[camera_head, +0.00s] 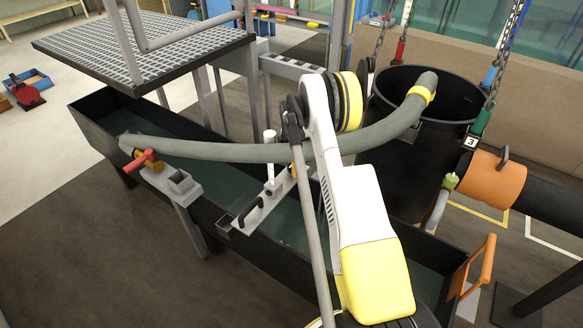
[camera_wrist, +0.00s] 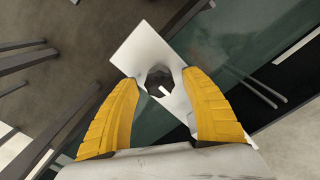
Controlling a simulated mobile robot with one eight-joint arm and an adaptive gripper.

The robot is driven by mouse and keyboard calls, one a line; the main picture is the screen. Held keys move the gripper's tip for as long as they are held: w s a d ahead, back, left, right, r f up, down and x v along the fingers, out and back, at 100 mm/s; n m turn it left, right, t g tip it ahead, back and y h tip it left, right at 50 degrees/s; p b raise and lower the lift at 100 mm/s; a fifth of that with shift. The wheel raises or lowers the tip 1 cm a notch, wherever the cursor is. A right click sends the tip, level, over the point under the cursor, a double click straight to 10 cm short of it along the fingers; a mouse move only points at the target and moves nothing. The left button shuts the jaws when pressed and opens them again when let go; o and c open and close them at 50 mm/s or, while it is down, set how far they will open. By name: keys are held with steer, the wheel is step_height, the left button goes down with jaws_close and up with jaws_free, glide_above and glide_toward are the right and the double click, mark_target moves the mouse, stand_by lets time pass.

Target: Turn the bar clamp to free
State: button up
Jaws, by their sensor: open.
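A red bar handle on an orange body (camera_head: 148,160), which looks like the bar clamp, sits by the left end of the grey hose (camera_head: 235,152), over the trough's front rim. In the wrist view my gripper (camera_wrist: 151,79) has its two yellow fingers apart. Between and just beyond the tips is a pale plate (camera_wrist: 133,50) with a dark round or many-sided part in its middle and a small white piece at it. I cannot tell whether this belongs to the clamp. No grasp shows. In the head view my arm hides most of my gripper.
A long black trough (camera_head: 90,112) of water crosses the view. A metal plate with a black handle (camera_head: 250,212) lies across it. A black barrel (camera_head: 405,165) hangs on chains at right, near an orange handle (camera_head: 487,262). A grating platform (camera_head: 165,48) is at the back left.

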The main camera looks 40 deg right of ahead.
steer(key=c, duration=1.2)
